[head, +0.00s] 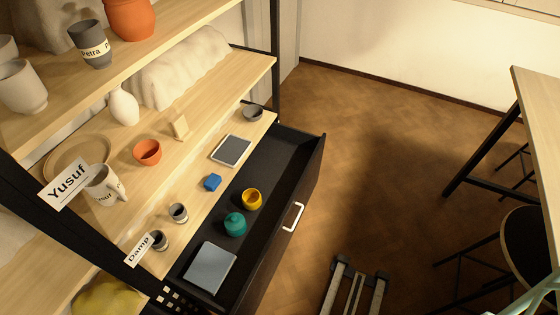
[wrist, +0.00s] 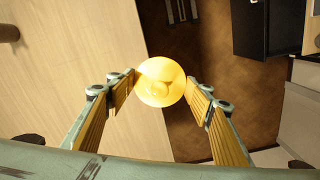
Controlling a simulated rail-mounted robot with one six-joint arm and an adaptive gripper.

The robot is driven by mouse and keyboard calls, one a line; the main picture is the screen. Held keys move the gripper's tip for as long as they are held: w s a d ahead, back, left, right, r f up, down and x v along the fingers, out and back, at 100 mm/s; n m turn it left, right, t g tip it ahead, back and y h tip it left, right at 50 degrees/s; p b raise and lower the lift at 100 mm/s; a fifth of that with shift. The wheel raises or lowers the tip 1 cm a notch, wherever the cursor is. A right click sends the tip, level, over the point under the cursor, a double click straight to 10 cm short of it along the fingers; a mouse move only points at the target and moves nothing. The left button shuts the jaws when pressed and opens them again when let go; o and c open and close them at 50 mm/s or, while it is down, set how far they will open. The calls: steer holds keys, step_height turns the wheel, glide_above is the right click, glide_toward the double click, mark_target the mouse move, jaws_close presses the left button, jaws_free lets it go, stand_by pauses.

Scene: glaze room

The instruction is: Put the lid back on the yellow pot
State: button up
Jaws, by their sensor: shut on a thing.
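The yellow pot (head: 251,199) stands upright and without a lid in the open black drawer, beside a teal lidded pot (head: 235,224). In the wrist view, my gripper (wrist: 160,80) is shut on a round yellow lid (wrist: 161,88), with one finger at each side of its rim. The lid is held up over a pale wooden tabletop edge and the brown floor, apart from the pot. My gripper and the lid are outside the head view; only a pale green piece of my arm shows at its lower right corner.
The open drawer (head: 313,161) also holds a grey-blue flat box (head: 209,267). A table (head: 540,110) and stool (head: 530,240) stand at right. Floor between is mostly clear.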

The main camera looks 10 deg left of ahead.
steer(key=w+a+f+n, duration=0.2)
steer(key=w+a+f, duration=0.95)
steer(key=a, duration=0.25)
steer(key=w+a+f+n, duration=0.2)
steer(key=w+a+f, duration=0.9)
steer(key=a+f, duration=0.3)
steer(key=w+a+f+n, duration=0.1)
steer(key=a+f, duration=0.3)
steer(key=a, duration=0.3)
steer(key=w+a+f, duration=0.2)
steer(key=a+f, duration=0.2)
steer(key=a, duration=0.3)
steer(key=s+a+f+n, duration=0.1)
steer(key=s+a+f, duration=0.1)
steer(key=a+f, duration=0.55)
steer(key=s+a+f+n, duration=0.1)
steer(key=a+f, duration=0.3)
steer(key=a, duration=0.7)
steer(key=s+a+f+n, duration=0.1)
steer(key=s+a+f, duration=0.1)
steer(key=a+f, duration=0.6)
steer(key=s+a+f+n, duration=0.1)
steer(key=s+a+f, duration=0.5)
steer(key=a, duration=0.4)
steer(key=s+a+f+n, duration=0.1)
steer(key=s+a+f, duration=0.4)
steer(key=a, duration=0.6)
steer(key=shift+s+a+f+n+b, duration=0.15)
steer(key=shift+s+f+n+b, duration=0.25)
steer(key=shift+s, duration=0.7)
